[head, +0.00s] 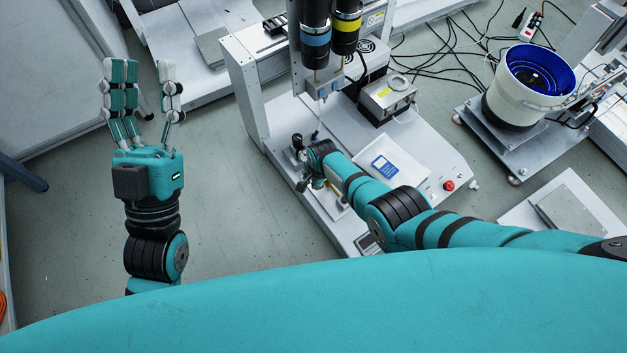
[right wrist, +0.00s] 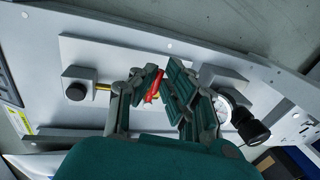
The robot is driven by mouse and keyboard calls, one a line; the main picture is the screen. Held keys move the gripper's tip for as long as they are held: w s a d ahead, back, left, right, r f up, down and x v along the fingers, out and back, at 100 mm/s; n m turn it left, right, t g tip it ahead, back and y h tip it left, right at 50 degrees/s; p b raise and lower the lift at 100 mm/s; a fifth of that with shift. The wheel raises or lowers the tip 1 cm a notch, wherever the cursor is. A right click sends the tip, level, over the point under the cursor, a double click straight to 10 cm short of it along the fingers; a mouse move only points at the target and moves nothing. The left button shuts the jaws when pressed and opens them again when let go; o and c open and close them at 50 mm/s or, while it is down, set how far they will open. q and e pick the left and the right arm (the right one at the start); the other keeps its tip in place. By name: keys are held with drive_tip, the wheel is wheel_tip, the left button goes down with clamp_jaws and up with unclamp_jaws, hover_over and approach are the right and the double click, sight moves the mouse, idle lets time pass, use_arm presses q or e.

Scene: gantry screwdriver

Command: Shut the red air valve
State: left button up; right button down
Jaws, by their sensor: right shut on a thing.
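In the right wrist view the red air valve handle (right wrist: 153,88) shows between the fingers of my right gripper (right wrist: 158,84). The fingers are shut on it. Its lower part is hidden by the fingers. In the head view my right gripper (head: 318,183) is low at the left side of the gantry machine, and the valve there is mostly hidden by my wrist. My left gripper (head: 143,88) is open and empty above the floor at the left, its fingers pointing up in the picture.
The gantry machine (head: 425,150) has a white base, two screwdriver heads (head: 330,30) above and a red button (head: 448,185). A pressure gauge (right wrist: 222,108) and black knob (right wrist: 252,128) sit right of the valve. A blue-lined bowl feeder (head: 530,85) stands right. Floor at left is clear.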

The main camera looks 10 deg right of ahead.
drive_tip(key=shift+d, duration=0.1)
drive_tip(key=c, duration=1.4)
unclamp_jaws()
drive_tip(key=shift+w, duration=0.1)
drive_tip(key=shift+r, duration=0.1)
drive_tip(key=shift+r, duration=0.25)
wheel_tip(320, 180, up, 11)
drive_tip(key=s+d, duration=0.1)
drive_tip(key=s, duration=0.1)
drive_tip(key=shift+s, duration=0.15)
